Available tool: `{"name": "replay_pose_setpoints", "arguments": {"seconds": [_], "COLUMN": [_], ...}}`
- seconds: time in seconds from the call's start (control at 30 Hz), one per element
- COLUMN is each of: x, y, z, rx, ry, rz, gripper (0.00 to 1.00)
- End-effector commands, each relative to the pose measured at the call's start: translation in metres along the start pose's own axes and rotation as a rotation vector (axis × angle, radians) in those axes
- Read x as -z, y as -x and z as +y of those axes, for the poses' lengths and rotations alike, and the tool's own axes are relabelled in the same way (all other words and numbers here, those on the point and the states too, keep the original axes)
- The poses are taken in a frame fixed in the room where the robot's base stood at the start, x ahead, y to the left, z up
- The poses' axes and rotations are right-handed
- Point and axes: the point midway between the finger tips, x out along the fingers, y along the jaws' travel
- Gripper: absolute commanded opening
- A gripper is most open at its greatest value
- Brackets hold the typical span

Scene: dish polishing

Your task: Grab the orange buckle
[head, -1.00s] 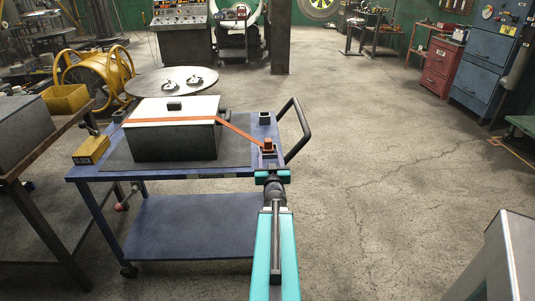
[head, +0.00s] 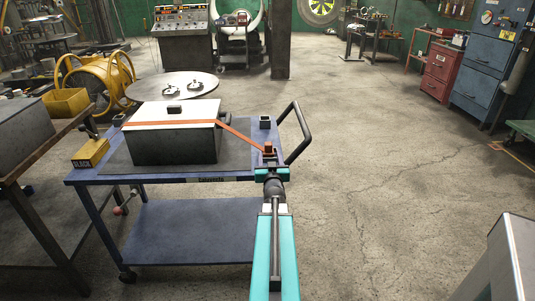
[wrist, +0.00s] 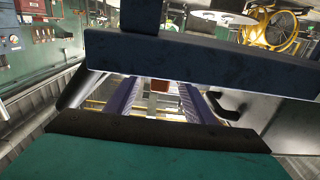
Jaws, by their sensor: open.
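The orange buckle (head: 268,147) is a small block at the right end of the cart, at the end of an orange strap (head: 242,137). The strap runs across the white lid of a dark box (head: 175,145) and slopes down to the buckle. My gripper (head: 268,157) is at the buckle, at the cart's right edge. In the wrist view the buckle (wrist: 160,86) shows between the tips of my two open purple fingers (wrist: 160,92). I cannot tell whether either finger touches it. My wrist partly hides the fingers in the head view.
The blue cart (head: 200,177) has a black handle (head: 300,132) just right of my gripper. A small dark block (head: 265,122) stands behind the buckle. A yellow block (head: 91,153) lies at the cart's left end.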

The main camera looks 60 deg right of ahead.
Motion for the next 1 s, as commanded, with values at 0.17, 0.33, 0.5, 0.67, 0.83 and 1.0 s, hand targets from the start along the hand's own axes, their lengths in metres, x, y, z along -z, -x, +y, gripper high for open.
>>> {"name": "replay_pose_setpoints", "arguments": {"seconds": [0.17, 0.33, 0.5, 0.67, 0.83, 1.0], "x": [0.001, 0.002, 0.003, 0.003, 0.003, 0.003], "y": [-0.004, -0.015, -0.029, -0.042, -0.051, -0.052], "z": [0.0, 0.0, -0.001, -0.001, -0.001, -0.001], "rx": [0.0, 0.0, 0.0, -0.001, -0.001, -0.001], "ry": [0.0, 0.001, 0.001, 0.0, -0.001, 0.0], "rz": [0.0, 0.0, 0.0, 0.001, 0.001, 0.0], "gripper": [0.48, 0.48, 0.48, 0.48, 0.48, 0.48]}}
